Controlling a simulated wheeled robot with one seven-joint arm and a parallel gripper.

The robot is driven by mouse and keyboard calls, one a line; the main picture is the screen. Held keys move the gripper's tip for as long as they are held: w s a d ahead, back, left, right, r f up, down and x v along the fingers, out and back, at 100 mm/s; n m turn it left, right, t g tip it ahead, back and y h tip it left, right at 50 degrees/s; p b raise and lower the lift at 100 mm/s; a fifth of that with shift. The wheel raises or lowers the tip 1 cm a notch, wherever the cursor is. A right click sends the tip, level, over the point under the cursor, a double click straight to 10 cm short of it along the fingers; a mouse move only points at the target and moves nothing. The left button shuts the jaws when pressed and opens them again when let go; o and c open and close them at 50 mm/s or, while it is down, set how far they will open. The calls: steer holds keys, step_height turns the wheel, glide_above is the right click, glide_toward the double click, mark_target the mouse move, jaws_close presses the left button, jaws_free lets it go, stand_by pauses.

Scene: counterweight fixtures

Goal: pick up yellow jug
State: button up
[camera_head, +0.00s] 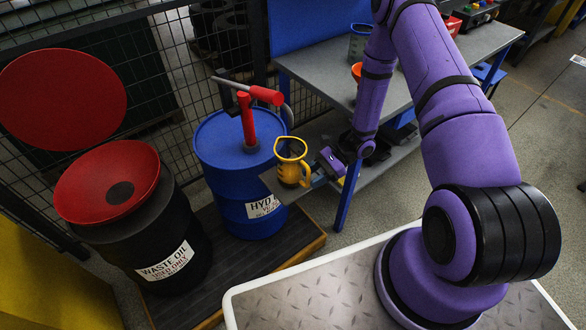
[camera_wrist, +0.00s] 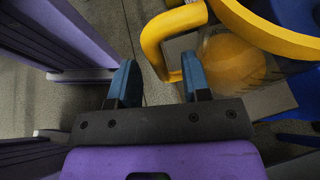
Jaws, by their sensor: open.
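The yellow jug (camera_head: 291,169) stands upright on a small grey plate (camera_head: 272,181) beside the blue drum. Its yellow rim and handle (camera_wrist: 153,40) fill the upper right of the wrist view, with an amber, see-through body (camera_wrist: 232,58). My gripper (camera_head: 317,172) is just right of the jug, on its handle side. In the wrist view my gripper (camera_wrist: 159,82) is open. The handle shows between its two blue fingers, with the right finger close to the jug body. I cannot tell whether either finger touches it. Nothing is held.
A blue drum (camera_head: 215,150) with a red hand pump (camera_head: 247,120) stands behind and left of the jug. A black waste oil drum (camera_head: 180,235) with a red funnel (camera_head: 110,180) is further left. A grey workbench (camera_head: 330,75) with a blue leg (camera_head: 348,195) is close on the right.

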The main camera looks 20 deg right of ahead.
steer(key=shift+x, duration=1)
jaws_close()
steer(key=shift+r, duration=0.2)
